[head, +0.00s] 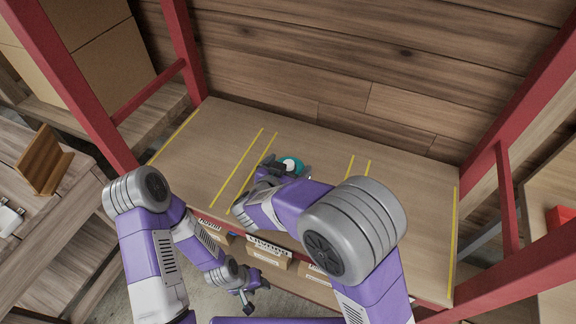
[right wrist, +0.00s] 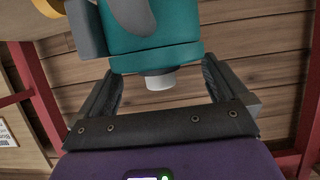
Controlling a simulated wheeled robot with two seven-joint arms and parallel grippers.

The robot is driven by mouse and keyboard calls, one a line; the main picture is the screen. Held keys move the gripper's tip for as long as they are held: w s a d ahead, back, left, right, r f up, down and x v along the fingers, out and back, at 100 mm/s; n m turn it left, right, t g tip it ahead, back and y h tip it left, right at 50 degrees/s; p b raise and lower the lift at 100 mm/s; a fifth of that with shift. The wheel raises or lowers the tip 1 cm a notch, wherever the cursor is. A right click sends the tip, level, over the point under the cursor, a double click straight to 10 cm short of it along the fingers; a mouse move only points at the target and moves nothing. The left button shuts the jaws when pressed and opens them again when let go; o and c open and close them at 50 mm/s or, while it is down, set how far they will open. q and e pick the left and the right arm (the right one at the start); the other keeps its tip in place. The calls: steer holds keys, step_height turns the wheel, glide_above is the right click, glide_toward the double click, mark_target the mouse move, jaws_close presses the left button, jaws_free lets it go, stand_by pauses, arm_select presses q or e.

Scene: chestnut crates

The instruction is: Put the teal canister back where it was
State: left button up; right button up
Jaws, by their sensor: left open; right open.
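The teal canister (head: 297,163) stands on the wooden shelf (head: 400,170), between the left and right pairs of yellow lines; its white cap shows from above. My right gripper (head: 286,175) is at the canister and partly hides it. In the right wrist view the canister (right wrist: 155,58) fills the top, with its white cap between the spread fingers of my right gripper (right wrist: 162,80). The jaws are open; I cannot tell whether a finger touches it. My left gripper (head: 250,298) is open and empty, low in front of the shelf.
Red posts (head: 186,50) frame the shelf at both sides, with a plank wall behind. Labelled boxes (head: 268,252) sit below the shelf's front edge. A side table (head: 60,205) with a wooden stand (head: 42,165) is at left. The shelf's left and right parts are clear.

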steer(key=p+v, duration=0.2)
steer(key=v, duration=0.9)
steer(key=shift+s, duration=0.25)
steer(key=shift+a, duration=0.1)
